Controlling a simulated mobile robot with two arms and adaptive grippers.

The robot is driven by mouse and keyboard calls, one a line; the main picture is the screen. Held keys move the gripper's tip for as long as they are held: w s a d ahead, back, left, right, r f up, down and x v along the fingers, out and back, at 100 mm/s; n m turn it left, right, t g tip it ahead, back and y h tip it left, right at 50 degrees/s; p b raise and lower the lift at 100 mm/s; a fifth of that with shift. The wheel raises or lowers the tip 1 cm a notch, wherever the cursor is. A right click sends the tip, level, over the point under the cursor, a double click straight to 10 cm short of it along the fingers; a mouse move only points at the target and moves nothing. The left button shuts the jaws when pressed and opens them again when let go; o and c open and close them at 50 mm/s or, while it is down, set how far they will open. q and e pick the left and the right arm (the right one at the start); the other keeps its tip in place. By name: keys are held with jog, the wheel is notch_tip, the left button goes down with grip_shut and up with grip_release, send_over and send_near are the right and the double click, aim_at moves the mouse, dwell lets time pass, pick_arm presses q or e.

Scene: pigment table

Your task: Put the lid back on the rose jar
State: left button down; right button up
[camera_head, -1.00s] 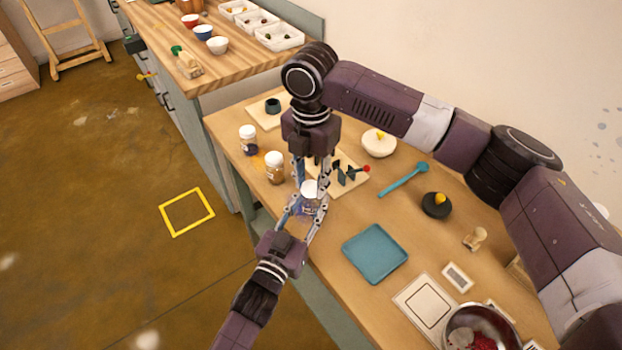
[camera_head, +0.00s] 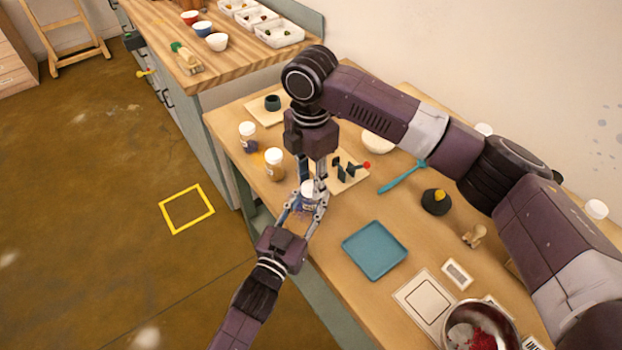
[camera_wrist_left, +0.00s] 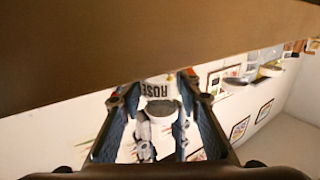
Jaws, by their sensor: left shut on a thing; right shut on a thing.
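The rose jar (camera_head: 303,204) is held near the table's front edge by my left gripper (camera_head: 306,207), which is shut on it. In the left wrist view, its ROSE label (camera_wrist_left: 157,90) appears upside down between the fingers. The white lid (camera_head: 308,187) is at the top of the jar. My right gripper (camera_head: 317,188) points down from above and is shut on the lid, its fingers partly hiding it. The lid looks lined up with the jar mouth; whether it is seated cannot be told.
Two white-lidded jars (camera_head: 248,134) (camera_head: 274,162) stand left of the grippers. A board with dark holders (camera_head: 348,178) is just behind right. A teal tray (camera_head: 375,250) lies to the right; bare tabletop (camera_head: 330,226) separates it from the jar. A metal bowl (camera_head: 505,312) is at front right.

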jog(key=m, duration=0.3)
jog(key=shift+m, duration=0.4)
jog(key=m, duration=0.3)
jog(key=shift+m, duration=0.4)
jog(key=m, duration=0.5)
jog(key=shift+a+m, duration=0.1)
jog(key=shift+m, duration=0.3)
jog(key=m, duration=0.5)
jog(key=shift+m, duration=0.4)
jog(key=m, duration=0.5)
jog(key=shift+m, duration=0.3)
jog(key=m, duration=1.7)
jog(key=shift+f, duration=0.1)
jog(key=m, duration=0.6)
jog(key=shift+w, duration=0.1)
